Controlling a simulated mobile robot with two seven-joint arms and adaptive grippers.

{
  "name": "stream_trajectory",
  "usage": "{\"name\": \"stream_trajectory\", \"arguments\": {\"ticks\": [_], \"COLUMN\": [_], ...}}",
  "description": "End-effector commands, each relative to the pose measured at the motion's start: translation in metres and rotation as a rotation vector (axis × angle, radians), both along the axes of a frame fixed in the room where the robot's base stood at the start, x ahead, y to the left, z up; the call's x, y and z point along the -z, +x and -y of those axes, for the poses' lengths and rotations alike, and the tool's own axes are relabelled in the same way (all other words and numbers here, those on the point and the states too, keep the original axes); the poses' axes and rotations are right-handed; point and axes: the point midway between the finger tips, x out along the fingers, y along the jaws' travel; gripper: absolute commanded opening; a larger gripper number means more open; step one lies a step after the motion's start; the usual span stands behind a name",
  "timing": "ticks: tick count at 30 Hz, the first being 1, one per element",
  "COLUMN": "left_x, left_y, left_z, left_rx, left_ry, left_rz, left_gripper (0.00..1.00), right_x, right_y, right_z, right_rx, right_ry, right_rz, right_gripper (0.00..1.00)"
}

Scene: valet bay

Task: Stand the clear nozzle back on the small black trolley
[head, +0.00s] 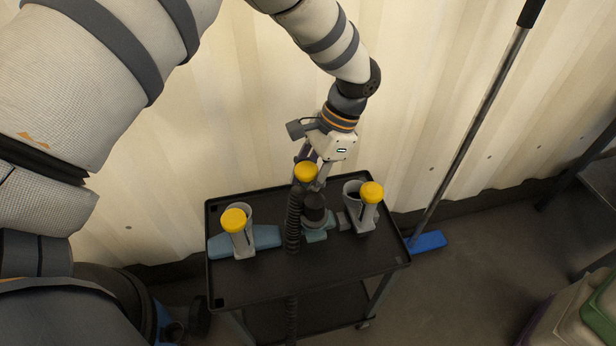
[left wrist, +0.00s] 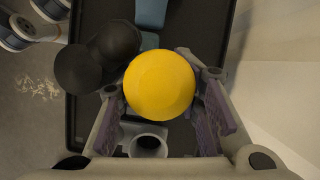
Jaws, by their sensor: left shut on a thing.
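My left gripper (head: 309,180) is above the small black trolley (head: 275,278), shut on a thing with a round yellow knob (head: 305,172). The knob also shows between the finger pads in the left wrist view (left wrist: 159,85). The knob hides most of what is below it, so I cannot tell whether the held thing touches the trolley. No see-through part can be made out, so I cannot confirm it is the clear nozzle. A grey tube with an open mouth (left wrist: 148,142) shows close to the knob. My right gripper is not in view.
Two grey open tubes with yellow knobs stand on the trolley, left (head: 240,240) and right (head: 360,212); the left has a wide teal head (head: 267,237). A black corrugated hose (head: 292,225) hangs past the front edge. A blue-footed pole (head: 462,160) leans at right. The trolley's front is bare.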

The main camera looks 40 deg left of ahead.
Motion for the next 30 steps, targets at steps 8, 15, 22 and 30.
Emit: {"name": "stream_trajectory", "arguments": {"ticks": [8, 15, 22, 30], "left_x": [0.007, 0.016, 0.016, 0.019], "left_y": [0.0, 0.0, 0.0, 0.0], "left_z": [0.001, 0.0, 0.0, 0.0], "left_rx": [0.001, 0.001, 0.0, 0.0], "left_ry": [0.0, 0.001, 0.001, -0.001], "left_rz": [-0.001, -0.002, 0.0, 0.001], "left_gripper": [0.0, 0.0, 0.0, 0.0], "right_x": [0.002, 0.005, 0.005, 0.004], "right_y": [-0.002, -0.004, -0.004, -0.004], "right_z": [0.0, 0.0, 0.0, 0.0], "right_rx": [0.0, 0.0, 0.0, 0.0], "right_ry": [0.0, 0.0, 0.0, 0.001], "right_rz": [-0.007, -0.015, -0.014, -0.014], "right_gripper": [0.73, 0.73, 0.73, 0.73]}}
